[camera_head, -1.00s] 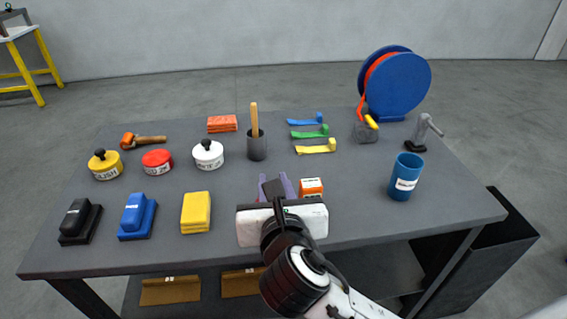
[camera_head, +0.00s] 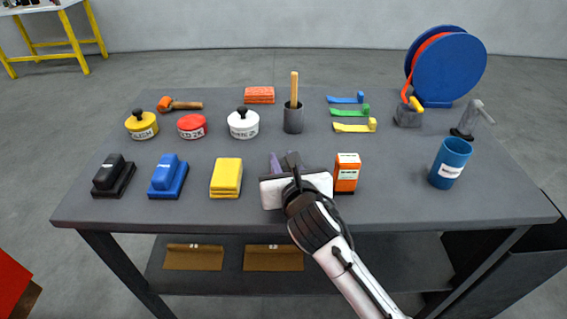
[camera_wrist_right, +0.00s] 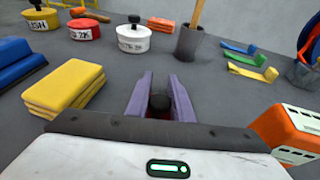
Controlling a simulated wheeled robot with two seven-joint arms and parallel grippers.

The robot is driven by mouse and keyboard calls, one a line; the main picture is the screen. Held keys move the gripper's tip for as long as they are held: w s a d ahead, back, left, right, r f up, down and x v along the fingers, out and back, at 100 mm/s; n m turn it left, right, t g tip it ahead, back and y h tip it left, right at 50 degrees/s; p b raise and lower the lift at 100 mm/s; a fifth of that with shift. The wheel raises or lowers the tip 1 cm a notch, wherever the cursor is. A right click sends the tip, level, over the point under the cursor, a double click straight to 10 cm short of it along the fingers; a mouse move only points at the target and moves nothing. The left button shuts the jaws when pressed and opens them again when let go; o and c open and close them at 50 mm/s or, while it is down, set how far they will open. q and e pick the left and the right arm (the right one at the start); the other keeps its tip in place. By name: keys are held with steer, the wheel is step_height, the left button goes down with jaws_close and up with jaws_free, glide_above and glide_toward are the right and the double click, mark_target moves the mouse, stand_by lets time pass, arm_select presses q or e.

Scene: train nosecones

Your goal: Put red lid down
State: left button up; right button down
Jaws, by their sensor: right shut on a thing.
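My right gripper (camera_head: 287,163) is low over the table's front middle, with purple fingers. In the right wrist view its fingers (camera_wrist_right: 156,98) are shut on a black knob (camera_wrist_right: 158,101), with a little red below it, apparently the red lid. The lid is mostly hidden by the gripper, and I cannot tell whether it touches the table. The red pot (camera_head: 192,126), labelled RED 2K, stands at the back left with no knob on top; it also shows in the right wrist view (camera_wrist_right: 84,29). My left gripper is not in view.
An orange box (camera_head: 347,172) stands just right of my gripper. A yellow block stack (camera_head: 226,177) lies to the left. The white pot (camera_head: 243,124), yellow pot (camera_head: 141,125) and grey cup (camera_head: 293,118) stand behind. Bare tabletop separates the gripper from the yellow stack.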

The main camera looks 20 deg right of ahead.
steer(key=shift+f, duration=0.15)
steer(key=c, duration=1.6)
jaws_free()
steer(key=shift+o, duration=0.2)
steer(key=shift+s+r, duration=0.2)
steer(key=shift+s, duration=0.1)
steer(key=p+v, duration=0.1)
steer(key=v, duration=1)
steer(key=shift+s, duration=0.2)
